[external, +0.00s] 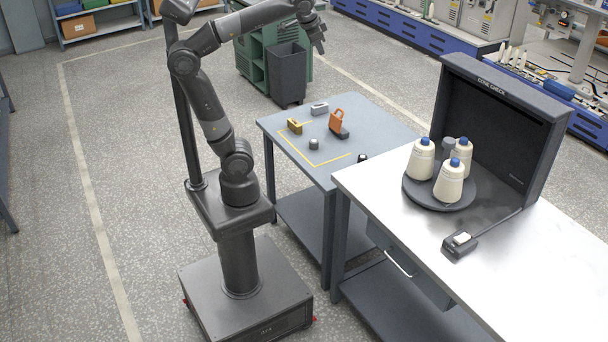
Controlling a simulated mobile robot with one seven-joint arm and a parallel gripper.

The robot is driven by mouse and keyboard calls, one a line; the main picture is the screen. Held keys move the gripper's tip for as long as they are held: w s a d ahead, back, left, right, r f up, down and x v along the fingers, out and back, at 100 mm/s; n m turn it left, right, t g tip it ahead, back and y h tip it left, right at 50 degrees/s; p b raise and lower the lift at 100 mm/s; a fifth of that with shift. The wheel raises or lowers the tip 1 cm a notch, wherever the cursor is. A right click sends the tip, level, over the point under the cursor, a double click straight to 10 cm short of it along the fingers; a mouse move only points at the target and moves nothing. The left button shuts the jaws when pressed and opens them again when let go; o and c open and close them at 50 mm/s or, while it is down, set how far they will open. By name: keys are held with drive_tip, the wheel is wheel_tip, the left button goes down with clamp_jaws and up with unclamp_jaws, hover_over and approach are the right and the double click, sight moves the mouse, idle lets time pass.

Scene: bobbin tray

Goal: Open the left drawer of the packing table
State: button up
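The packing table (540,262) has a pale metal top and stands at the right. A grey drawer (428,287) with a light bar handle (398,263) sits under its near-left edge and looks shut. Only this one drawer front shows clearly, and I cannot tell whether others are hidden. My gripper (318,44) is raised at the top of the view, far from the drawer handle and touching nothing that I can see. It is too small to tell whether its fingers are open or shut.
A smaller grey table (375,125) with small objects and an orange item (336,120) adjoins the packing table. Cones of yarn (449,182) stand on a round dark tray (467,200) before a black-backed booth (490,110). A dark bin (287,75) stands behind. Floor at left is clear.

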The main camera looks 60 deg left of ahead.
drive_tip(key=w+d+m+t+y, duration=0.1)
drive_tip(key=w+d+m+t, duration=0.2)
drive_tip(key=d, duration=0.9)
drive_tip(key=w+d+m+t+y, duration=0.1)
drive_tip(key=w+d+m, duration=0.3)
drive_tip(key=d, duration=0.9)
drive_tip(key=s+d+m+t+h, duration=0.1)
drive_tip(key=s+d+m+t, duration=0.1)
drive_tip(key=s+d, duration=0.45)
drive_tip(key=s+d+m+t+h, duration=0.2)
drive_tip(key=s+d+m, duration=0.15)
drive_tip(key=d, duration=0.65)
drive_tip(key=s+d+m+t+h, duration=0.1)
drive_tip(key=s+d+m+t, duration=0.1)
drive_tip(key=s+d, duration=0.55)
approach(397, 264)
drive_tip(key=x, duration=1)
drive_tip(key=shift+w+f, duration=0.1)
drive_tip(key=shift+f, duration=0.25)
clamp_jaws()
